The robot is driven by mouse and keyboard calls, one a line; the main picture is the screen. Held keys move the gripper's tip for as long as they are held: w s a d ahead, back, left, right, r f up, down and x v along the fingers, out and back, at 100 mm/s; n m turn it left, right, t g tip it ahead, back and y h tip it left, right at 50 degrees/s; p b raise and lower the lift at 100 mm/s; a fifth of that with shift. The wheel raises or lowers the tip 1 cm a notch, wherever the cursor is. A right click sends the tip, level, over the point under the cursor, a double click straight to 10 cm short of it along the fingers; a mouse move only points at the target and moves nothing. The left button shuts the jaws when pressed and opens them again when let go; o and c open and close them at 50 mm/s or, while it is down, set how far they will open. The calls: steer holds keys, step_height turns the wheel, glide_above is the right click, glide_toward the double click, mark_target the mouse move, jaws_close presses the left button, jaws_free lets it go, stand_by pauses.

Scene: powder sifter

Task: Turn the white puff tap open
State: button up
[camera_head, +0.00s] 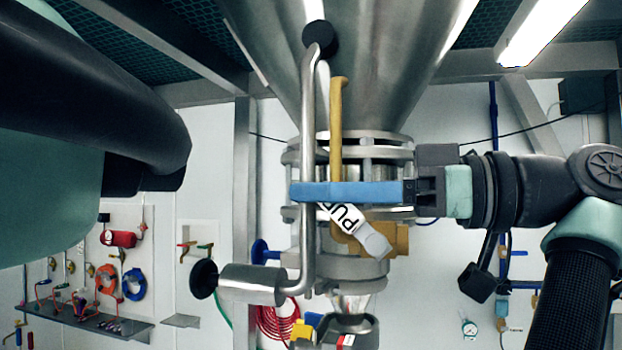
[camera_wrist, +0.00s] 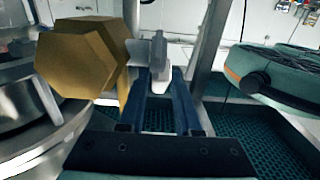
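The white puff tap (camera_head: 345,215) is a pale lever with black "PU" lettering and a grey end, on a brass valve body (camera_head: 398,238) below the steel cone. It slants down to the right, its upper part behind my gripper. My gripper (camera_head: 298,192) comes in level from the right, its blue fingers in front of the valve. In the wrist view the two fingers (camera_wrist: 165,80) lie either side of the pale lever (camera_wrist: 160,100), beside a large brass hex fitting (camera_wrist: 85,60). Whether both fingers press on the lever cannot be made out.
A bent steel crank with black knobs (camera_head: 308,150) runs upright just left, close to my fingertips. The steel cone (camera_head: 370,60) is overhead. Hoses and fittings hang on the far wall.

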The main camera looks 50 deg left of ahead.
steer(key=shift+s+a, duration=0.2)
steer(key=shift+a, duration=0.5)
steer(key=shift+s+a, duration=0.2)
steer(key=shift+s, duration=0.2)
steer(key=shift+w, duration=0.1)
jaws_close()
stand_by(0.6)
